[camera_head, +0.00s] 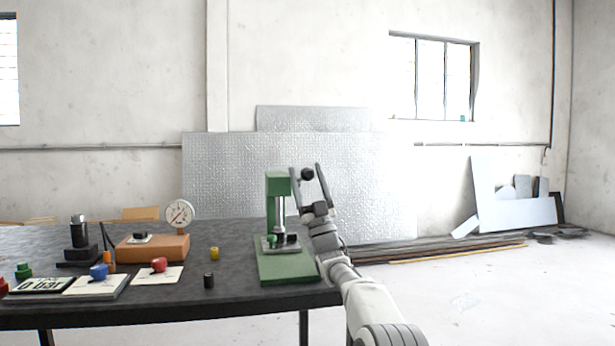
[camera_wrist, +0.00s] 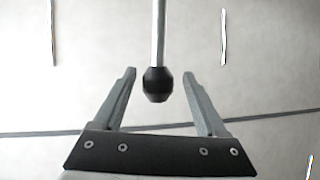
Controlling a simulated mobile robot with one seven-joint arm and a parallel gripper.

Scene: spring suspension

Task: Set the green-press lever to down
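The green press (camera_head: 277,215) stands upright at the right end of the dark table. Its lever ends in a black knob (camera_head: 307,174) at the height of the press top, to its right. In the wrist view the lever rod (camera_wrist: 159,35) comes in from the top edge, with the black knob (camera_wrist: 158,85) at its end. My gripper (camera_head: 306,169) is open, with one finger on each side of the knob. In the wrist view, gaps show between the knob and both fingertips (camera_wrist: 159,73). I cannot tell the exact depth between knob and fingers.
Left of the press are a yellow piece (camera_head: 214,253) and a black piece (camera_head: 208,281). An orange-brown box (camera_head: 152,247) with a dial gauge (camera_head: 180,215) stands further left, near cards with blue (camera_head: 98,271) and red (camera_head: 159,265) knobs.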

